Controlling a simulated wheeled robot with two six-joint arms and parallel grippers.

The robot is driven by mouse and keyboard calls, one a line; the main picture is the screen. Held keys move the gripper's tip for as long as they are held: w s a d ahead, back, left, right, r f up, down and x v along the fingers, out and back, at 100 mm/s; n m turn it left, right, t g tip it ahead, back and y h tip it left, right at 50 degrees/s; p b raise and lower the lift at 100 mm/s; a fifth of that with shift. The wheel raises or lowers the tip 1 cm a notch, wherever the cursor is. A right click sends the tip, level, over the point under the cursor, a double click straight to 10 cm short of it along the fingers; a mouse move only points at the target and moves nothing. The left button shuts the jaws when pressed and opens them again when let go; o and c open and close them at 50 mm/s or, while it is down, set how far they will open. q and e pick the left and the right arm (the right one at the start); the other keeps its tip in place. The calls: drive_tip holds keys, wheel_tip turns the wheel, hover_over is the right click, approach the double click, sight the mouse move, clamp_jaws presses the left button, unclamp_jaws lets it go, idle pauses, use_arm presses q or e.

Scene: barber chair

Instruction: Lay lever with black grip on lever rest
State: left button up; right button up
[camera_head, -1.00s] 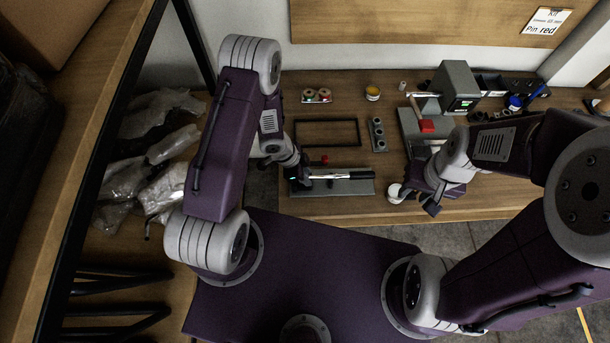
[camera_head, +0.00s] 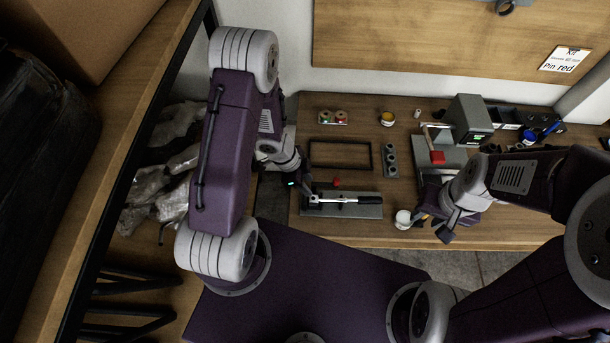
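The lever (camera_head: 335,199) has a silver shaft and a black grip (camera_head: 371,200) at its right end. It lies sideways over a long grey base plate (camera_head: 345,212) near the table's front edge. I cannot make out a separate lever rest or tell whether the lever touches one. My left gripper (camera_head: 307,191) is at the lever's left end, away from the black grip. Its fingers are dark and small, so its opening is unclear. My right gripper (camera_head: 432,224) is open beside a white round container (camera_head: 403,219), to the right of the plate.
A red knob (camera_head: 336,182) is just behind the lever. Shelving (camera_head: 135,150) stands close on the left.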

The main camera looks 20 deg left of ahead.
use_arm(q)
drive_tip(key=w+a+r+n+t+y, duration=0.2)
drive_tip(key=w+a+r+n+y, duration=0.15)
drive_tip(key=a+r+n, duration=0.6)
drive_tip(key=s+d+r+n+g, duration=0.2)
drive_tip(key=s+d+r+n, duration=0.3)
drive_tip(key=s, duration=0.5)
wheel_tip(320, 180, up, 3)
drive_tip(key=shift+s+d+f, duration=0.15)
drive_tip(key=shift+d, duration=0.15)
use_arm(e)
drive_tip(key=shift+w+r, duration=0.25)
drive_tip(key=shift+r, duration=0.3)
